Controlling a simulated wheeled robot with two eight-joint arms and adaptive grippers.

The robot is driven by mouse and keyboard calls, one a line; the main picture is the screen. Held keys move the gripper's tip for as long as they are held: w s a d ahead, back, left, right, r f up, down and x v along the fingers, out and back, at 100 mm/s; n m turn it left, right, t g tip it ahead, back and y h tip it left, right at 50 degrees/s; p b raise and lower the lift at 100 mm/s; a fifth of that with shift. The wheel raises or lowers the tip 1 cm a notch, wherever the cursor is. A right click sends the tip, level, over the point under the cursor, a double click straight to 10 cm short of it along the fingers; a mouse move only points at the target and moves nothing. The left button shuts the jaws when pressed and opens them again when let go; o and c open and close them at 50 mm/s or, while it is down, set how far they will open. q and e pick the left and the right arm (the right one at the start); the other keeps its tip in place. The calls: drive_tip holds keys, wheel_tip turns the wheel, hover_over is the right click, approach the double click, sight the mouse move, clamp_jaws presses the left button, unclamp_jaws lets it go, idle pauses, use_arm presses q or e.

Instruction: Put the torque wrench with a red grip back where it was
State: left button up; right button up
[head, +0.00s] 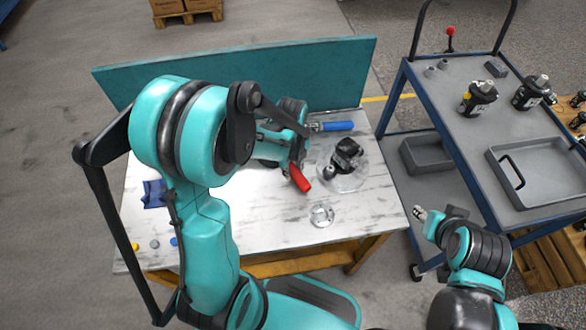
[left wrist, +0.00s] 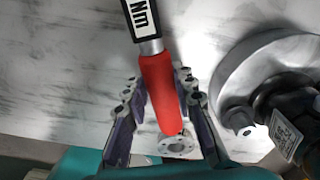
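The torque wrench with a red grip (head: 300,178) is at the table below my left gripper (head: 292,168); most of it is hidden by my arm in the head view. In the left wrist view its red grip (left wrist: 160,92) runs between the two fingers of my left gripper (left wrist: 162,120), with its "Nm" label pointing away. The fingers look spread, with a clear gap on the left side of the grip. My right gripper (head: 422,214) is right of the table, away from the wrench; its fingers are too small to read.
A blue-gripped tool (head: 336,126) lies behind. A round plate with a black motor part (head: 346,156) stands close right of the red grip. A metal flange (head: 322,215) lies in front. A teal panel (head: 230,68) closes the table's back. A cart (head: 440,95) stands right.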

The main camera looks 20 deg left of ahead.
use_arm(q)
drive_tip(key=o, duration=0.4)
wheel_tip(320, 180, up, 11)
drive_tip(key=p, duration=0.4)
drive_tip(key=s+r+n+t, duration=0.2)
drive_tip(key=s+r+n, duration=0.1)
drive_tip(key=n, duration=0.5)
drive_tip(key=s+d+r+n+t, duration=0.1)
drive_tip(key=s+r+n+t, duration=0.2)
drive_tip(key=n, duration=0.5)
drive_tip(key=s+r+n+t, duration=0.2)
drive_tip(key=s+r+n, duration=0.1)
drive_tip(key=n, duration=0.6)
drive_tip(key=shift+d+r+p, duration=0.15)
drive_tip(key=shift+r+p, duration=0.15)
drive_tip(key=shift+r, duration=0.05)
